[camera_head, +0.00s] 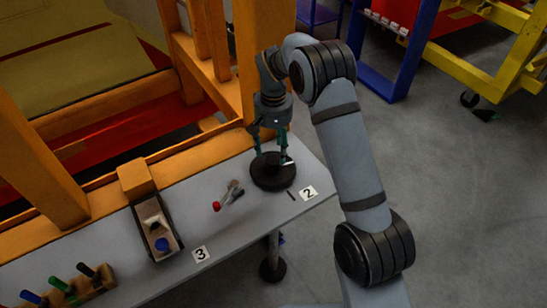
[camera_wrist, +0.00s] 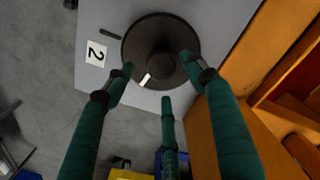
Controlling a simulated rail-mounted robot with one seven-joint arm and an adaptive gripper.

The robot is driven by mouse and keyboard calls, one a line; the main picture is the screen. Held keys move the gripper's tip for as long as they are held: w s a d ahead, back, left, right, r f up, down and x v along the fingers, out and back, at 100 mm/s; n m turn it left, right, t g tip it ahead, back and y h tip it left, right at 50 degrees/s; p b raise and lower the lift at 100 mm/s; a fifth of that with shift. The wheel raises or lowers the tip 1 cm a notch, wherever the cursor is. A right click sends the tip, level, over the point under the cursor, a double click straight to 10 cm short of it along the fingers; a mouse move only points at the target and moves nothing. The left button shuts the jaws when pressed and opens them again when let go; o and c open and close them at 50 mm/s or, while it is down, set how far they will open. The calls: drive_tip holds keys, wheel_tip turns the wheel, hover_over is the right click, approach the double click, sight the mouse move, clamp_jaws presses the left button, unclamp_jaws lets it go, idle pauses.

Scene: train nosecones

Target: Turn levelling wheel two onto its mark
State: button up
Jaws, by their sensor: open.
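Levelling wheel two is a dark round disc (camera_head: 272,178) with a raised hub, lying at the table's right end; it also fills the top middle of the wrist view (camera_wrist: 137,36). A white pointer line (camera_wrist: 145,79) on the wheel lies at the lower left of the hub there. The short black mark (camera_wrist: 110,34) on the table is at the wheel's upper left, so line and mark are apart. A "2" label (camera_head: 309,193) lies beside it. My gripper (camera_head: 269,152) is open above the wheel, its teal fingers (camera_wrist: 157,66) spread around the hub. Contact cannot be told.
A red-tipped tool (camera_head: 229,196) lies left of the wheel. A "3" label (camera_head: 201,254), an open box (camera_head: 157,228) and a wooden block with coloured pens (camera_head: 70,290) stand further left. Orange framing (camera_head: 265,60) rises close behind the wheel. Floor is open to the right.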

sight(273, 159)
drive_tip(key=shift+a+f+p, duration=0.1)
drive_tip(key=shift+f+p, duration=0.5)
drive_tip(key=shift+f, duration=2.1)
drive_tip(key=c, duration=0.3)
clamp_jaws()
